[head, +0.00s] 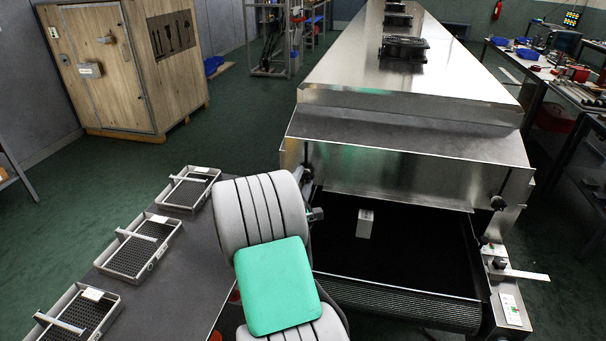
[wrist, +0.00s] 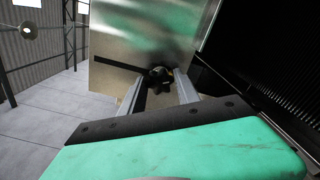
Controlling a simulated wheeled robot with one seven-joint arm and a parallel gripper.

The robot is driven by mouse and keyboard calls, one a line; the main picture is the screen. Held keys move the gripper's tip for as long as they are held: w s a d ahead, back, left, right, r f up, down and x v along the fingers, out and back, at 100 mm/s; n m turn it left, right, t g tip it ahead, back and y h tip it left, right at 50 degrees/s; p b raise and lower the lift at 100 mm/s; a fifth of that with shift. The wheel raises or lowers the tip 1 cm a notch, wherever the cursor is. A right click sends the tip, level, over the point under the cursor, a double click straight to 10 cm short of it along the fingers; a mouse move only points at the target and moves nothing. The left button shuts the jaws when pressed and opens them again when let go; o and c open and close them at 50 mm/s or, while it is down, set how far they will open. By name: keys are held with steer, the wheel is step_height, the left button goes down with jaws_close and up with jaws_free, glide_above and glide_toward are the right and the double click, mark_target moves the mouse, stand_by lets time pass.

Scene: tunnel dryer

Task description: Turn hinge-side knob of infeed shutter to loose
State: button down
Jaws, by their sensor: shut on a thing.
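The dryer's infeed shutter (head: 400,177) is a bare metal panel across the tunnel mouth in the head view. In the wrist view a black knob (wrist: 160,78) stands out from a metal sheet (wrist: 135,50). My gripper (wrist: 158,88) has its two grey fingers on either side of this knob and is shut on it. The held knob's turned position cannot be read.
A black conveyor belt (head: 400,245) runs under the shutter with a small pale block (head: 365,223) on it. A grey table (head: 180,275) at left holds three trays, one of them a perforated tray (head: 140,245). A side rail with controls (head: 510,307) is at right.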

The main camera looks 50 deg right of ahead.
steer(key=shift+n+p, duration=0.85)
steer(key=shift+n, duration=0.45)
steer(key=c, duration=0.9)
jaws_free()
steer(key=b+v, duration=0.1)
steer(key=v, duration=0.6)
steer(key=shift+s+a+b, duration=0.2)
steer(key=shift+a+b, duration=0.2)
